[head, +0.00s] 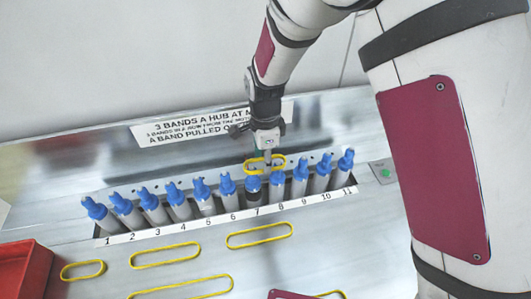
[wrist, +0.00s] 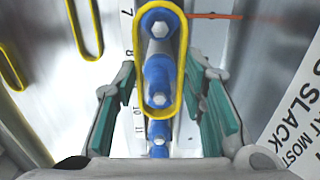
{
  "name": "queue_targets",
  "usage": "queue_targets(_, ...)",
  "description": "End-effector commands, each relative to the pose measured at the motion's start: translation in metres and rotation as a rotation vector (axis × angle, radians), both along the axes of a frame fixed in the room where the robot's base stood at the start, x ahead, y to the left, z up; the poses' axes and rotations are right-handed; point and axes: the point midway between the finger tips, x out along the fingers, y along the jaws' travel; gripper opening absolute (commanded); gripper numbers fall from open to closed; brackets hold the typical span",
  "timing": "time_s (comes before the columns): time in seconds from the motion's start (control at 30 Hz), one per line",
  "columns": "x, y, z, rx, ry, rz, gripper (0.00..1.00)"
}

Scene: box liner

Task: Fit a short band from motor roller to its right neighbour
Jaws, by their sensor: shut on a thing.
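A short yellow band (head: 265,159) is in my gripper (head: 266,163), at the height of the blue roller tops or just above. The dark-bodied roller at label 7 (head: 254,197) stands below it, with the grey roller at label 8 (head: 277,190) to its right. In the wrist view the band (wrist: 181,62) appears as an upright oval framing blue roller heads (wrist: 160,24). My gripper's teal-padded fingers (wrist: 165,95) flank its lower end. Whether the band is around the rollers or only above them, I cannot tell.
The rollers stand in one numbered row, 1 to 11, in a metal bench, close together. Several yellow bands lie on the bench in front, one near the middle (head: 259,245). A red bin (head: 22,270) is at far left. A printed sign (head: 190,124) is behind.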

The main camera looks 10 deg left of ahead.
Motion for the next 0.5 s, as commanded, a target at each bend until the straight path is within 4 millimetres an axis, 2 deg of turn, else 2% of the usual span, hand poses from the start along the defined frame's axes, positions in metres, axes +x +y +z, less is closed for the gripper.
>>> queue_targets(0.5, 0.000, 0.000, -0.030, -0.001, 0.000, 0.000, 0.21)
